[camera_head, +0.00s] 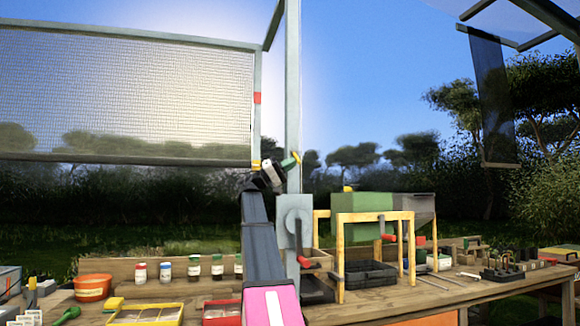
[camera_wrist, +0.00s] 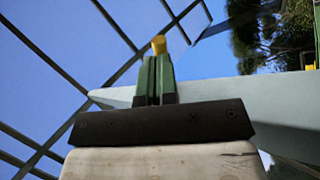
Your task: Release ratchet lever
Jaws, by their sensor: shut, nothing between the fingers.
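A grey housing with a round boss (camera_head: 295,222) is fixed to the upright post (camera_head: 292,95) in the head view. A red-handled lever (camera_head: 305,262) hangs low at its right side and looks like the ratchet lever; its exact setting is too small to tell. My gripper (camera_head: 294,159) is raised well above the housing, in front of or beside the post, and the lever is not in its grasp. In the wrist view my gripper (camera_wrist: 158,46) has its green, yellow-tipped fingers together and empty. The lever cannot be made out in that view.
A mesh screen (camera_head: 125,105) hangs at the left. The wooden bench (camera_head: 400,298) carries jars, an orange tub (camera_head: 92,287), trays, and a yellow frame (camera_head: 340,250) beside a green box (camera_head: 362,203). In the wrist view a pale beam (camera_wrist: 240,95) passes close behind the fingers.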

